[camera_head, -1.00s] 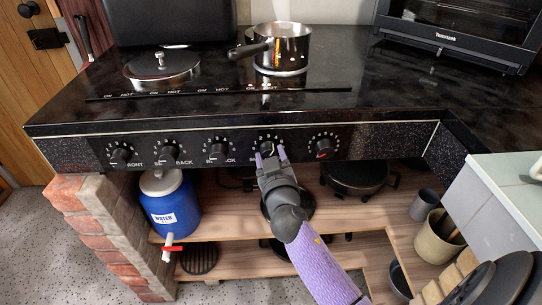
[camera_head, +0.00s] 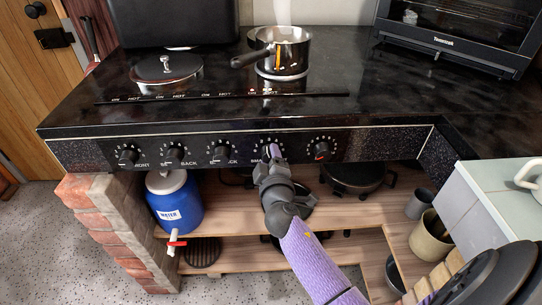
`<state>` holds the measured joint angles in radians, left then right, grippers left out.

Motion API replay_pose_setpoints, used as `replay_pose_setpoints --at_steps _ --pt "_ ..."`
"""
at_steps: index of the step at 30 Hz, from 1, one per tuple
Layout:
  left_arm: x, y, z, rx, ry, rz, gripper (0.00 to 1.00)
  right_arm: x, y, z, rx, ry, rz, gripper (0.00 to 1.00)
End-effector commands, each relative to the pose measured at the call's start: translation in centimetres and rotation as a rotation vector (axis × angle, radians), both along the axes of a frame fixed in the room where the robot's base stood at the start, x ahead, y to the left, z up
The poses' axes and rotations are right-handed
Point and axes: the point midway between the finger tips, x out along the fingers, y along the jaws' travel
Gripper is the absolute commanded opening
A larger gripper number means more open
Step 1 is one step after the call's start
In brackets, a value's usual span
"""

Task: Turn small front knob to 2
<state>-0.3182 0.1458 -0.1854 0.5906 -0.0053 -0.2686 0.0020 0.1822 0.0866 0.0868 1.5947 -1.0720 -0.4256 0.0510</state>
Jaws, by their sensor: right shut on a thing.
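A row of black knobs with white dial marks sits on the front of the black cooktop (camera_head: 90,118). My right gripper (camera_head: 270,155) reaches up from below to the fourth knob from the left (camera_head: 271,147). It is shut on that knob, whose label begins "SM"; the gripper covers the rest. The fingers hide most of the knob, so its pointer and setting cannot be read. My left gripper is not in view.
A saucepan (camera_head: 290,50) with steam stands at the back, near a lidded plate (camera_head: 166,70). Below are a blue water container (camera_head: 175,205) and a dark pan (camera_head: 352,178). A white cabinet (camera_head: 495,215) stands at right.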

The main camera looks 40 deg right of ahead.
Motion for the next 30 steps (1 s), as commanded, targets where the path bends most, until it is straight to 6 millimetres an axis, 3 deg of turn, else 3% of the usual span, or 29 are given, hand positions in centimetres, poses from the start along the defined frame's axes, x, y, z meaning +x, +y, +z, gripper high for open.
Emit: replay_pose_setpoints --at_steps 12,29,30 --pt "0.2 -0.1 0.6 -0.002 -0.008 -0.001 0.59 0.0 0.1 -0.1 -0.149 0.094 0.002 0.0" --pt "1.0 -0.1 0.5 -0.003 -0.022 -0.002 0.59 0.0 0.1 -0.1 -0.171 0.109 0.002 0.0" --pt "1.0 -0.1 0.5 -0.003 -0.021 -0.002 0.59 0.0 0.1 -0.2 -0.171 0.109 0.002 0.61"
